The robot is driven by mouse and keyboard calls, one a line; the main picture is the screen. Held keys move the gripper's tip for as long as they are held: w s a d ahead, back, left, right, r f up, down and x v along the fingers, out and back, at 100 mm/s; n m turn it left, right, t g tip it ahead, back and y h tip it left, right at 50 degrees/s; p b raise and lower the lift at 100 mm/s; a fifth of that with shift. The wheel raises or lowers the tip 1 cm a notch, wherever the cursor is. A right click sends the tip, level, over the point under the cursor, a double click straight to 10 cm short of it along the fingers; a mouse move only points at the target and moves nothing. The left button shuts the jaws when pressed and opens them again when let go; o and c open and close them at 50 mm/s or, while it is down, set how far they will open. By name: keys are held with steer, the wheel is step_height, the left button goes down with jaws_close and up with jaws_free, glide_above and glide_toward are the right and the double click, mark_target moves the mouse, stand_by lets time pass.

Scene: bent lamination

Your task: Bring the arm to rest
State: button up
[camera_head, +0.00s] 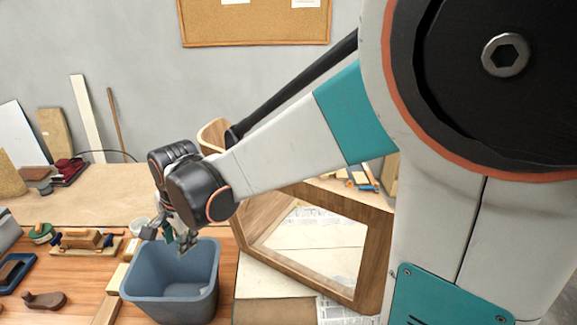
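My gripper (181,240) hangs at the end of my arm over the back rim of a blue-grey bin (135,284) on the wooden bench. Its fingers are small and dark in this view, and I cannot tell whether they are open or shut, or whether they hold anything. My arm reaches from the right of the picture down to the left, with its wrist bent downward. The inside of the bin shows only in part, and no object can be made out in it.
A bent wooden frame (372,262) stands right of the bin, close to my forearm. A corkboard (256,27) hangs on the wall.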

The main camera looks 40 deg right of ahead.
stand_by(0.4)
steer(key=s+d+f+n+t+b, duration=0.1)
steer(key=s+d+f+n+b, duration=0.2)
steer(key=s+n+b, duration=0.1)
steer(key=s+d+f+n+t+b, duration=0.1)
steer(key=s+d+f+n+b, duration=0.2)
steer(key=s+n+b, duration=0.2)
steer(key=s+d+f+n+t+h+b, duration=0.1)
steer(key=s+d+f+n+b, duration=0.3)
steer(key=s+b, duration=0.4)
steer(key=shift+s+n+t, duration=0.15)
steer(key=shift+n+t, duration=0.15)
steer(key=shift+n, duration=0.1)
steer(key=shift+s+d+f+n, duration=0.1)
steer(key=shift+s+f+n, duration=0.1)
steer(key=shift+s+n, duration=0.1)
